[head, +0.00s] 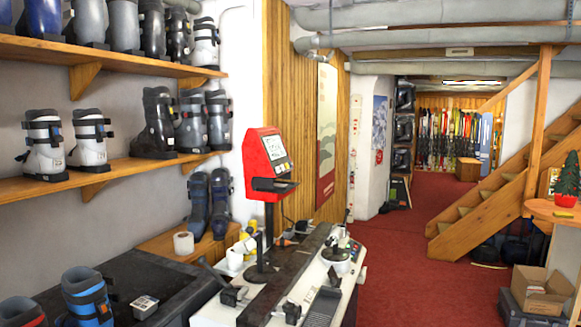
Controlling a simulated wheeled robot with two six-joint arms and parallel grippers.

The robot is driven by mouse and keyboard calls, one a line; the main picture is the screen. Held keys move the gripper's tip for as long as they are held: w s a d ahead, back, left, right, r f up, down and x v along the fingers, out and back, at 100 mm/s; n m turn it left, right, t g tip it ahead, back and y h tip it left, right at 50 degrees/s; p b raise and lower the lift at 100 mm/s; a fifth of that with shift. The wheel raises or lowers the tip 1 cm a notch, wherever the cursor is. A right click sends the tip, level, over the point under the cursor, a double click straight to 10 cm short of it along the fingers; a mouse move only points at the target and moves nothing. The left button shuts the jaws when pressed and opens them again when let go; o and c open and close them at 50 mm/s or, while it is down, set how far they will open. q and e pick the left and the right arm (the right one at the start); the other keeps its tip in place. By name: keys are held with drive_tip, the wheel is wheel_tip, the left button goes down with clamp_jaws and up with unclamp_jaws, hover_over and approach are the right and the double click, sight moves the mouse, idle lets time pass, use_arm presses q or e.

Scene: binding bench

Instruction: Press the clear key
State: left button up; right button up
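A red terminal (256,160) stands upright on a dark post (268,235) at the binding bench (210,315). Its light screen (274,148) faces right, and a dark shelf-like part (274,185) juts out below it. Small marks or keys show under the screen, but they are too small to read. I cannot tell which is the clear key. Neither of my grippers shows in the head view.
Black clamp-like parts (232,294) and a small white-and-black device (341,249) sit on the bench. Ski boots (152,122) line shelves at the left. Red carpet (410,290) lies open to the right, with an open cardboard box (541,290) near the stairs.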

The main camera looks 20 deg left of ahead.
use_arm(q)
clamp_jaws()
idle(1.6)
